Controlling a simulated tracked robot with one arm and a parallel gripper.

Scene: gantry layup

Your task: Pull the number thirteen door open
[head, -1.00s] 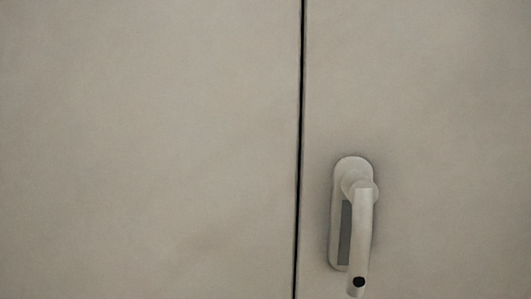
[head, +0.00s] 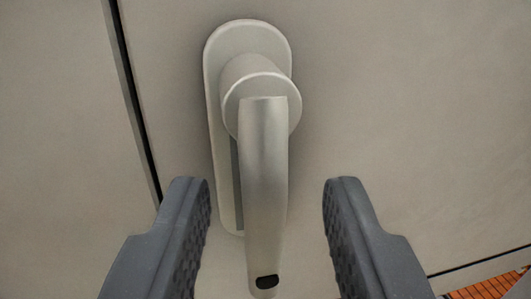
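A pale grey lever handle (head: 264,170) hangs pointing down from its oval backplate (head: 248,38) on a beige door (head: 420,110). The handle is near the middle of the head view. My gripper (head: 266,200) is open, with one dark grey finger on each side of the lever's lower part. Gaps show between the lever and both fingers. The door looks shut, with a dark narrow seam to the left of the handle. No number is visible on the door.
A second beige panel (head: 60,120) lies left of the seam. The door's lower edge shows at the bottom right, with an orange-brown slatted surface (head: 495,288) beyond it.

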